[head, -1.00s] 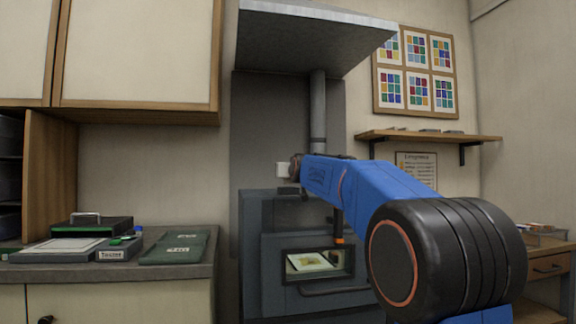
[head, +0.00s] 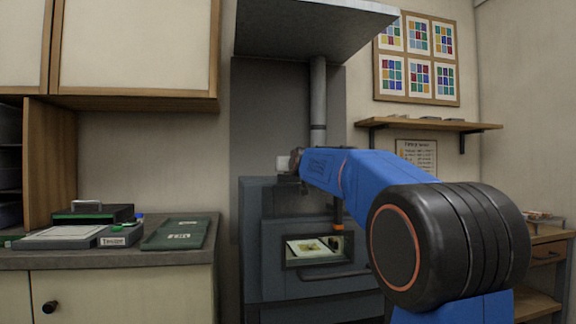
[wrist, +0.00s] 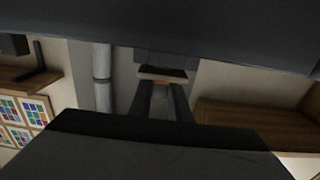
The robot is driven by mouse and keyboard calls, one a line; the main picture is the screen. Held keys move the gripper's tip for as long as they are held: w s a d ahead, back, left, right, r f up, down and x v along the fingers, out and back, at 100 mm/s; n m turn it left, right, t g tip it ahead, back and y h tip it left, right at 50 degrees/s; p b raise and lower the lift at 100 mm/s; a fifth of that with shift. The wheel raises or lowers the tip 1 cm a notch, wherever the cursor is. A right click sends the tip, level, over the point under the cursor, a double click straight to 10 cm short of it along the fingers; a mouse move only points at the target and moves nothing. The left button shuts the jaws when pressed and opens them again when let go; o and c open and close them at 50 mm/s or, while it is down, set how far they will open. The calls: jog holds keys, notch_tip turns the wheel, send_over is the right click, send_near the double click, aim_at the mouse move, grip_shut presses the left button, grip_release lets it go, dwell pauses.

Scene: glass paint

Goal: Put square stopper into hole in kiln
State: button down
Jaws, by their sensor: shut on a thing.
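The kiln (head: 275,262) stands in the middle of the head view, grey, with a front window that shows a pale sheet inside. In the wrist view, which looks upside down, the narrow fingers of my gripper (wrist: 164,83) are shut on the square stopper (wrist: 163,73), seen edge-on as a tan slab with a dark part beyond. I cannot make out the hole in the kiln.
A hood (head: 310,32) overhangs the kiln, with a flue pipe (head: 318,95) behind my arm. A counter (head: 110,260) at left bears a dark case and green folders. A wall shelf (head: 430,125) is at right above a wooden table (head: 550,245).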

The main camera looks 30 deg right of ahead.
jog(key=shift+s+f, duration=0.1)
jog(key=shift+f, duration=0.35)
dwell(0.6)
jog(key=c, duration=1.6)
grip_release()
jog(key=shift+o, duration=0.2)
jog(key=shift+r, duration=3.5)
